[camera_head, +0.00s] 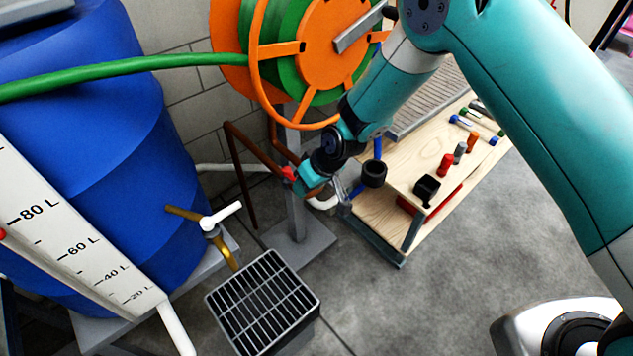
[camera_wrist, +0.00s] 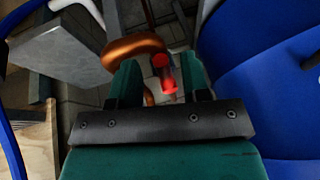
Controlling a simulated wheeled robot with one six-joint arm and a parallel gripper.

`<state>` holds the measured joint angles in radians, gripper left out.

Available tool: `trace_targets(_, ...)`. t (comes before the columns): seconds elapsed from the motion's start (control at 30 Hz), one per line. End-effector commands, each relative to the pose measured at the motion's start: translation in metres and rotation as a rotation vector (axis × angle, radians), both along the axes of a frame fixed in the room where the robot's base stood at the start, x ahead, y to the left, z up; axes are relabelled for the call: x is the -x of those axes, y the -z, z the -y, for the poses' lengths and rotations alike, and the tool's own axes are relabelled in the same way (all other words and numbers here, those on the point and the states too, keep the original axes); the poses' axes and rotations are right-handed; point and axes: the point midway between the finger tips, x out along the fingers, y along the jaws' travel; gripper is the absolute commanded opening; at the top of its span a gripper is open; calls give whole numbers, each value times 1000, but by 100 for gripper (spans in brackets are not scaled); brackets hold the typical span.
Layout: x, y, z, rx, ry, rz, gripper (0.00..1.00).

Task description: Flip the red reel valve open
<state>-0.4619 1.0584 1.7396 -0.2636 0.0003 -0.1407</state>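The red reel valve handle (camera_head: 289,173) shows as a small red piece beside the brown copper pipe (camera_head: 240,165), below the reel. My gripper (camera_head: 308,182) is right at it, and my wrist hides part of the valve. In the wrist view my gripper (camera_wrist: 159,68) is open, with its two teal fingers apart. The red handle (camera_wrist: 165,74) appears between the fingers, closer to the right one. I cannot tell whether it touches that finger. The copper pipe (camera_wrist: 132,48) bends just beyond the left finger.
The orange and green hose reel (camera_head: 318,45) stands above my wrist. A blue barrel (camera_head: 95,130) with a white-handled tap (camera_head: 220,215) is at the left. A black grated drain box (camera_head: 262,303) is below. A wooden bench (camera_head: 400,215) with tools is at the right.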

Motion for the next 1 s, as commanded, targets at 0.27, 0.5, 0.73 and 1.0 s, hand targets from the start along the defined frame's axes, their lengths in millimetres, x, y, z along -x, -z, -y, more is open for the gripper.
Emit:
trace_targets(0.27,0,-11,3,-3,2,5,43)
trace_targets(0.5,8,-59,22,-5,2,8,43)
trace_targets(0.73,19,-112,46,-3,2,7,43)
trace_targets(1.0,27,-151,63,-1,1,3,43)
